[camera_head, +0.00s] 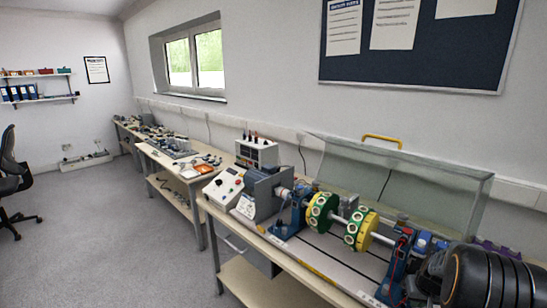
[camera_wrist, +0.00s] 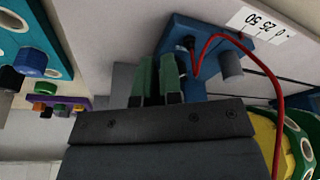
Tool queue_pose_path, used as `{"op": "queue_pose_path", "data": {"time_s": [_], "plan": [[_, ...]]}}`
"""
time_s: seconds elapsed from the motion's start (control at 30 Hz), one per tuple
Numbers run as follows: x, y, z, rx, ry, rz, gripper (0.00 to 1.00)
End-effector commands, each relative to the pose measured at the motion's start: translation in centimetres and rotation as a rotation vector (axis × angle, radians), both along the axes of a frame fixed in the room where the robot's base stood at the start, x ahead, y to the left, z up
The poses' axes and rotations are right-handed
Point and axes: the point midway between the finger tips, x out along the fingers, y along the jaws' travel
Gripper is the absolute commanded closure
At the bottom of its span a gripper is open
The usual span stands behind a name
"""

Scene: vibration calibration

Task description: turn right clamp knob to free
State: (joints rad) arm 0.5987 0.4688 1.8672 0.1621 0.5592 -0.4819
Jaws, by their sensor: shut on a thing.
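The right blue bearing stand (camera_head: 402,262) stands on the bench rail at the right end of the shaft. In the wrist view the blue stand (camera_wrist: 205,32) shows with a red cable (camera_wrist: 276,88) looping from it and a grey cylinder (camera_wrist: 231,66) on its foot. My gripper (camera_wrist: 158,72) has its green fingers close together at this stand, shut on the right clamp knob. The knob is hidden by the fingers, so its turn position cannot be seen. My dark arm covers the lower right of the head view.
Green and yellow discs (camera_head: 362,230) sit on the shaft left of the stand. A clear cover (camera_head: 420,185) with a yellow handle stands behind. A scale label (camera_wrist: 258,24) lies beside the stand. A teal holed plate (camera_wrist: 52,35) and purple rack (camera_wrist: 72,103) are at left.

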Motion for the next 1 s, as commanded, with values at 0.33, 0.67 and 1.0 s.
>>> {"op": "queue_pose_path", "data": {"time_s": [0.33, 0.67, 1.0], "plan": [[-0.7, 0.4, 0.6, 0.015, 0.026, 0.003, 1.0], [-0.4, 0.4, 5.0, 0.011, 0.017, 0.006, 1.0], [-0.4, 0.4, 5.6, 0.01, 0.015, 0.005, 1.0]]}}
